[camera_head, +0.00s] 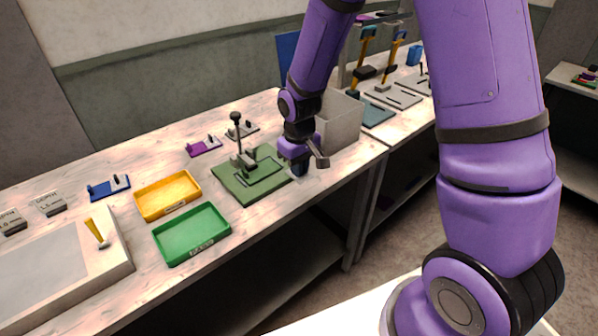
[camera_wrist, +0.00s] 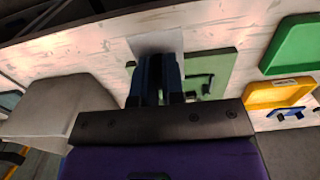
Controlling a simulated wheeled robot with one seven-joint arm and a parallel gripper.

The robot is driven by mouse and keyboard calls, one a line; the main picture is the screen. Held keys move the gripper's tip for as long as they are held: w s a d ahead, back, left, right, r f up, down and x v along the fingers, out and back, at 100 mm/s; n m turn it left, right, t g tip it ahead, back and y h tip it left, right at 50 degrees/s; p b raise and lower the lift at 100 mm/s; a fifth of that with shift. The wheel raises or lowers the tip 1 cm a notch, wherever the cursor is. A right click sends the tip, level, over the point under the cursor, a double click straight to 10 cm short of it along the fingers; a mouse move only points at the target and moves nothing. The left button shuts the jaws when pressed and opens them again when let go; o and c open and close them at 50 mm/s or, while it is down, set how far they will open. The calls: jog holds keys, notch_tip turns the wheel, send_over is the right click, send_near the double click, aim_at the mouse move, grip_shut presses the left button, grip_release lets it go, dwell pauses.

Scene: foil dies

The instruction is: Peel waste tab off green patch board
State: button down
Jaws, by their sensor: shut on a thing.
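The green patch board (camera_head: 240,188) lies on the bench, with a dark-knobbed upright clamp (camera_head: 240,150) standing on it. The board (camera_wrist: 222,65) also shows in the wrist view, right of the fingers. My gripper (camera_head: 300,170) is low at the board's right edge. In the wrist view my gripper (camera_wrist: 158,62) has its dark fingers close together. A pale flat square piece (camera_wrist: 157,41), apparently the waste tab, shows at the fingertips beside the board. The fingers hide where they grip and whether the piece is still joined to the board.
A grey bin (camera_head: 340,122) stands close right of my gripper. A yellow tray (camera_head: 167,194) and a green tray (camera_head: 191,234) lie left of the board. A purple fixture (camera_head: 203,146) sits behind. The bench's front edge is close to the gripper.

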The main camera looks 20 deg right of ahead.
jog(key=shift+r, duration=2.15)
